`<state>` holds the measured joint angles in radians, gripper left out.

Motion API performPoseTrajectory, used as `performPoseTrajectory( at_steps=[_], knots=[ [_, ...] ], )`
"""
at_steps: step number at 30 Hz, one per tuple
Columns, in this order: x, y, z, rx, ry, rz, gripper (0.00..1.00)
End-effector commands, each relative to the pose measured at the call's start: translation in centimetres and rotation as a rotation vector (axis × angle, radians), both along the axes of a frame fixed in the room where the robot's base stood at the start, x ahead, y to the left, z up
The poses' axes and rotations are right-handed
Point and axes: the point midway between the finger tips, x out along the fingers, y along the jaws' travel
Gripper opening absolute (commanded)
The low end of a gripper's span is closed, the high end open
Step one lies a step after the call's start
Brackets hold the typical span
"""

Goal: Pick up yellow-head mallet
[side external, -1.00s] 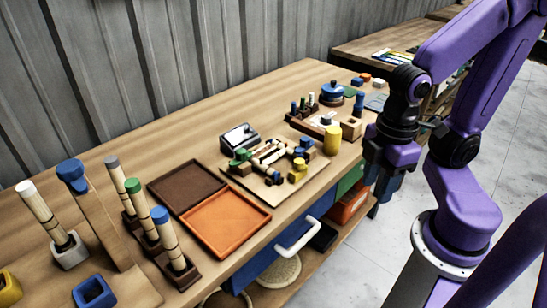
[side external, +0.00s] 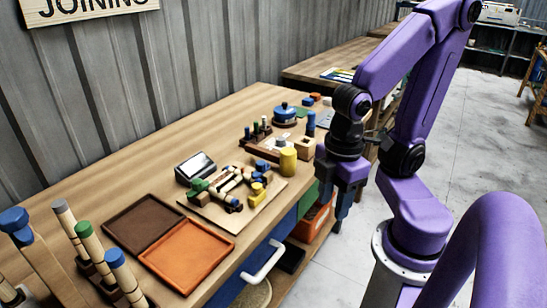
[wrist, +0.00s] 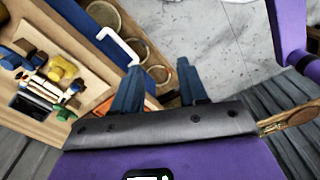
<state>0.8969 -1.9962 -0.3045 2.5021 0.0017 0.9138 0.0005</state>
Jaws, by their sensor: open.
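A small yellow piece (side external: 258,193) lies on a wooden board (side external: 214,212) among blue, green and wooden parts. It looks like the mallet's yellow head, but its handle cannot be made out clearly. The wrist view shows yellow pieces (wrist: 62,68) on the board at the left. My gripper (side external: 341,208) is open and empty, pointing down beyond the bench's right front edge, apart from the board. In the wrist view my gripper (wrist: 158,88) shows its two dark blue fingers spread.
A brown tray (side external: 143,222) and an orange tray (side external: 188,254) lie left of the board. Upright rods with coloured tops and a blue-topped wooden piece (side external: 14,220) stand at the left. A white handle (side external: 265,262) sticks out from the bench front. Round baskets (wrist: 135,25) sit below.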

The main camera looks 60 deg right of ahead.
Motion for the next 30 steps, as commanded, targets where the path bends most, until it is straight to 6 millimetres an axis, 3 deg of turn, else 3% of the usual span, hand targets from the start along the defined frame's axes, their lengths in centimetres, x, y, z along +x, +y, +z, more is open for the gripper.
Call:
performPoseTrajectory(
  at_steps=[4, 5, 6, 17, 23, 30],
  knots=[
    [0.0, 0.0, 0.0, 0.000, 0.000, 0.000, 0.43],
    [0.0, 0.0, 0.0, 0.000, 0.000, 0.000, 0.46],
    [0.0, 0.0, 0.0, 0.000, 0.000, 0.000, 0.55],
    [0.6, 0.2, 0.1, -0.001, 0.000, -0.018, 0.55],
    [4.8, 0.9, 0.8, -0.005, 0.002, -0.142, 0.55],
    [12.6, 0.0, 1.6, -0.010, 0.005, -0.350, 0.55]
  ],
)
